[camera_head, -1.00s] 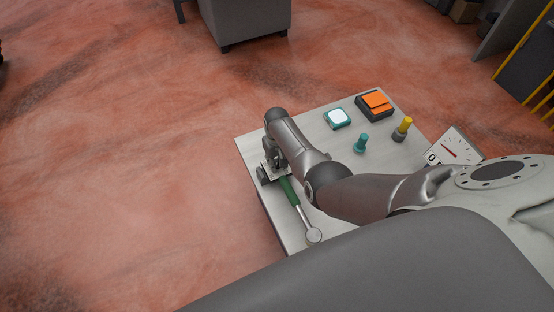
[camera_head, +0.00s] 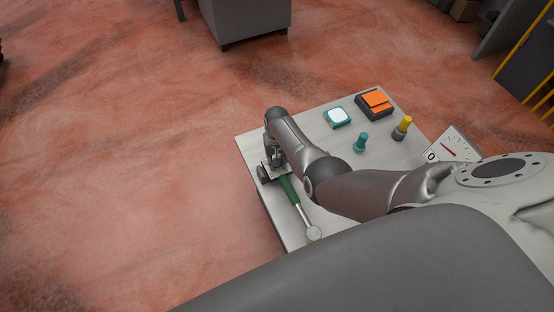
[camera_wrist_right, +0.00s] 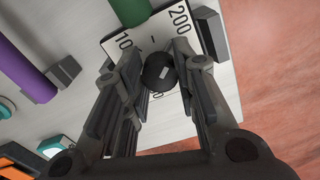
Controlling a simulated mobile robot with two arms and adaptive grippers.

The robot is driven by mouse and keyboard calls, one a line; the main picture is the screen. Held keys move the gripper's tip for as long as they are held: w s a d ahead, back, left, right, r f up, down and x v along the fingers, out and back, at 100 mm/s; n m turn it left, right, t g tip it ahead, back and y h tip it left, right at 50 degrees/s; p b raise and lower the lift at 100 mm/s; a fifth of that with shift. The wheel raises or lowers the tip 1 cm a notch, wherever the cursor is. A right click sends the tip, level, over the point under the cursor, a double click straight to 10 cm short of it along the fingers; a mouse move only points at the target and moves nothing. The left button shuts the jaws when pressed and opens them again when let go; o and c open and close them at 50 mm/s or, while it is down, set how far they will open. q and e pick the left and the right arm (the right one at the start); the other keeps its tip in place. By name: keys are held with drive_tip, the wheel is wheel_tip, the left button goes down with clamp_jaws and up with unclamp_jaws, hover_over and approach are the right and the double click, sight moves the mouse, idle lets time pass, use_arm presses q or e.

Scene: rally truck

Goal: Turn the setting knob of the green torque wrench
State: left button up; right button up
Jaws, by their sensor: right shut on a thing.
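The green torque wrench (camera_head: 289,189) lies on the light table, its round silver head (camera_head: 313,233) toward the front edge. Its green handle (camera_wrist_right: 131,9) also shows at the top of the right wrist view. At the handle's end is a white scale plate (camera_wrist_right: 205,28) marked with numbers, including 200. The dark setting knob (camera_wrist_right: 158,74) stands in front of this plate. My right gripper (camera_wrist_right: 160,78) has its fingers on either side of the knob and is shut on it. In the head view my right arm partly hides this spot. My left gripper is in neither view.
A purple handle (camera_wrist_right: 22,65) lies beside the green one in the wrist view. On the table are a teal-and-white button (camera_head: 337,117), an orange switch (camera_head: 377,102), a teal knob (camera_head: 360,143), a yellow-topped knob (camera_head: 402,128) and a gauge (camera_head: 451,147). Open red floor lies left.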

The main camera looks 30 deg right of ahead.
drive_tip(key=o, duration=1)
drive_tip(key=shift+o, duration=0.2)
drive_tip(key=shift+r, duration=0.15)
wheel_tip(320, 180, up, 12)
drive_tip(key=shift+a+f, duration=0.1)
drive_tip(key=shift+f, duration=0.1)
